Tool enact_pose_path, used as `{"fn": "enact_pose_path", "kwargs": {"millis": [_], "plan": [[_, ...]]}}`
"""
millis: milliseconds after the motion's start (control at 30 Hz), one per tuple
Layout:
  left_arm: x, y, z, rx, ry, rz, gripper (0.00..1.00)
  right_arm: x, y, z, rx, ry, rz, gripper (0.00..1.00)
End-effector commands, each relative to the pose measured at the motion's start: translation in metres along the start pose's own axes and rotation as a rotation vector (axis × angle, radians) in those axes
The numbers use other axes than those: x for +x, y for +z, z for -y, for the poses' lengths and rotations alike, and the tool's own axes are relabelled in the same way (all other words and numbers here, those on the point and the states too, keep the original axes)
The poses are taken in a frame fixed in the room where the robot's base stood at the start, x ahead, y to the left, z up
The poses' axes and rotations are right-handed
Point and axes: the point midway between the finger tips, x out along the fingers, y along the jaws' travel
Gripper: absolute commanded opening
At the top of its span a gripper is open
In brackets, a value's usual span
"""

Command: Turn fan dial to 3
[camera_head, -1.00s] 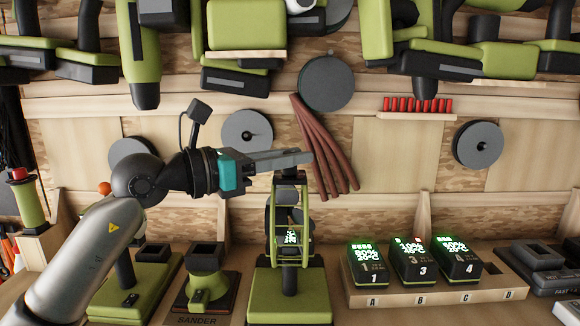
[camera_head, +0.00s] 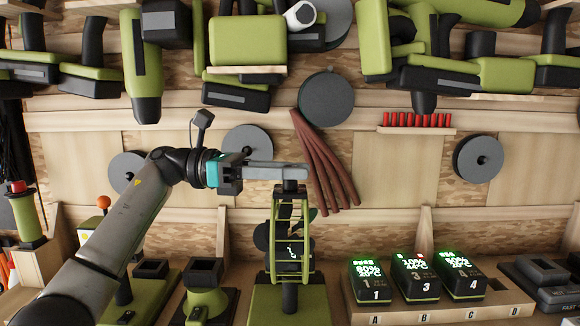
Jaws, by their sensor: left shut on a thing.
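The green fan (camera_head: 289,240) stands upright on the bench near the middle, with a caged front and a green base. Its dark dial (camera_head: 290,187) is at the top, partly covered by my left gripper. My left gripper (camera_head: 290,172) comes in from the left with its fingers level, pointing right across the fan's top. It is shut on the dial. The dial's numbers and pointer cannot be read. My right gripper is out of view.
Several numbered batteries sit in a wooden charger rack (camera_head: 440,312) at right. A green sander (camera_head: 206,290) stands left of the fan. Brown strips (camera_head: 325,165) hang behind the gripper. Green power tools (camera_head: 248,42) hang above.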

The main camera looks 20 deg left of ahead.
Motion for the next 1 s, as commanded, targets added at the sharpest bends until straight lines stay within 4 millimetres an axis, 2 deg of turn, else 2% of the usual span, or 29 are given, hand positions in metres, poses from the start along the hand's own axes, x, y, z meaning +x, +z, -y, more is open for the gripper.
{"fn": "enact_pose_path", "kwargs": {"millis": [333, 867, 900, 1000], "plan": [[0.0003, -0.0009, -0.0002, -0.004, -0.102, -0.007, 0.00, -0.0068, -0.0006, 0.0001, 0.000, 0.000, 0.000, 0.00], [0.0007, -0.0027, 0.0001, -0.005, -0.118, -0.009, 0.00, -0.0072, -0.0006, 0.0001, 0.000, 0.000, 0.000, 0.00], [0.0007, -0.0028, 0.0001, -0.005, -0.118, -0.009, 0.32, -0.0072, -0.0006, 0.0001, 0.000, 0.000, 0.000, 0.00], [0.0006, -0.0023, 0.0001, -0.004, -0.118, -0.009, 0.43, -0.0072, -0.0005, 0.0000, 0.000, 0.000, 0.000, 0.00]]}}
